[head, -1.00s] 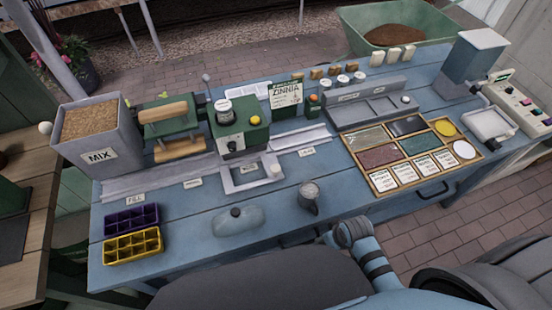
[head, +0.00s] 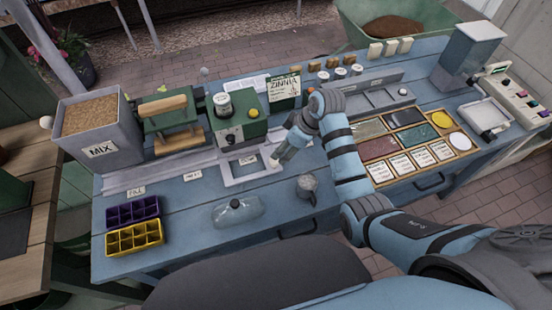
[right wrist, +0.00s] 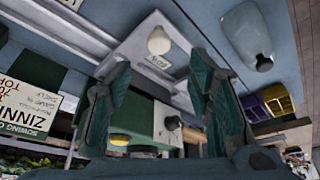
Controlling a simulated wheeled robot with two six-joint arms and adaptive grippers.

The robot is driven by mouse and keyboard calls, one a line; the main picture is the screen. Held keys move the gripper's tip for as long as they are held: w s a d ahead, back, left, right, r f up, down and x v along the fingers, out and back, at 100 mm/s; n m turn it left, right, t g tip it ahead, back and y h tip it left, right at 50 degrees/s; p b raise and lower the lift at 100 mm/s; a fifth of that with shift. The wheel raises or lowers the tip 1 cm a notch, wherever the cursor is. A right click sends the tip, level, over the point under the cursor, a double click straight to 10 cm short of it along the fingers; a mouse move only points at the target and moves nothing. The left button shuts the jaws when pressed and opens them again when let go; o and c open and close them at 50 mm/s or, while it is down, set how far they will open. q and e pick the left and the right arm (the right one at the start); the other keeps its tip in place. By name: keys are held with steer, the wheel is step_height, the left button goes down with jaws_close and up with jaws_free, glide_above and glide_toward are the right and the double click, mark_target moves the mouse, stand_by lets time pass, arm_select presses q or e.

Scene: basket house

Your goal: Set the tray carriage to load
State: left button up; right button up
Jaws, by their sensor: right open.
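The tray carriage is a pale grey square frame (head: 238,180) in front of the green machine, on a rail along the blue bench. A small label is at its back edge, too small to read surely. Its round white knob (right wrist: 159,41) is at its right side in the head view. My right gripper (head: 280,158) points down at the knob from the right, open and empty. In the right wrist view its two green fingers (right wrist: 160,62) are spread, with the knob ahead between their tips, apparently not gripped. My left gripper is not in view.
The green machine (head: 240,127) and Zinnia packet (head: 284,91) stand behind the carriage. Purple (head: 132,212) and yellow (head: 134,238) cell trays sit at left, near the MIX bin (head: 100,150).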

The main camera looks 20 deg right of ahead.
steer(key=b+x, duration=0.1)
steer(key=x, duration=0.8)
steer(key=shift+b, duration=0.4)
steer(key=shift+d, duration=0.1)
jaws_close()
